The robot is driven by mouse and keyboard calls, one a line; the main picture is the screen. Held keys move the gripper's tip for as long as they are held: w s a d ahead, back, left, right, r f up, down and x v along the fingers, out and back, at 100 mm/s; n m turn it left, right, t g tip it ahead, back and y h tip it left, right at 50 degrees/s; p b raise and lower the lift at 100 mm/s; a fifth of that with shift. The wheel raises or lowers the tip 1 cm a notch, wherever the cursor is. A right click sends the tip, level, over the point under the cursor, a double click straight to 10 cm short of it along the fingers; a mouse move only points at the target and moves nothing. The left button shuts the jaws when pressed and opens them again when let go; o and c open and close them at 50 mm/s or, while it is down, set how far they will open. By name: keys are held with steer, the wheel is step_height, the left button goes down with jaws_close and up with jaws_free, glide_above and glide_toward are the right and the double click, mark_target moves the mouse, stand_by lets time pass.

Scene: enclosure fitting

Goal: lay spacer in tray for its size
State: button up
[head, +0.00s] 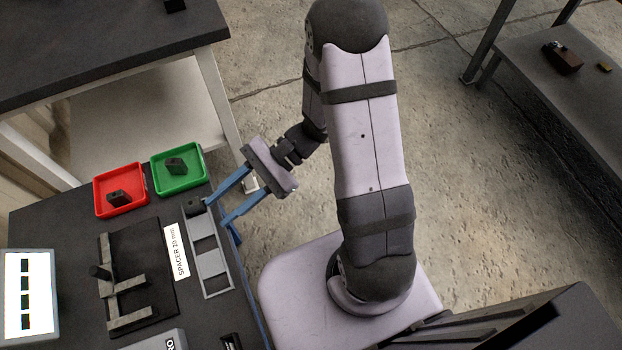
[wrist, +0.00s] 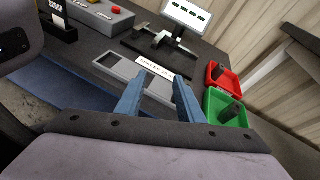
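The red tray (head: 143,198) and the green tray (head: 201,177) stand side by side at the table's back edge. A dark spacer-like block (head: 119,198) lies in the red tray, and another (head: 176,166) lies in the green one. A white label (head: 176,252) reads "SPACER 20 mm". My gripper (head: 215,214) has its blue fingers spread over the rack's far end, close to that block.
A white display (head: 30,297) with dark bars stands at far left. A scrap bin (wrist: 61,27) and a red-button box (wrist: 98,12) show in the wrist view.

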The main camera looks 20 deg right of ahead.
steer(key=s+d+n+g+h, duration=0.2)
steer(key=s+d+n+h, duration=0.2)
steer(key=s+n+h, duration=0.1)
steer(key=w+d+n+t+h, duration=0.2)
steer(key=d+n+t+h, duration=0.3)
steer(key=d, duration=0.9)
steer(key=r+n+h, duration=0.1)
steer(key=n+h, duration=0.1)
steer(key=h, duration=0.1)
steer(key=shift+d+n+h, duration=0.15)
steer(key=shift+n+h, duration=0.15)
steer(key=shift+n, duration=0.1)
steer(key=shift+w, duration=0.1)
step_height(320, 180, up, 22)
steer(key=p, duration=2.2)
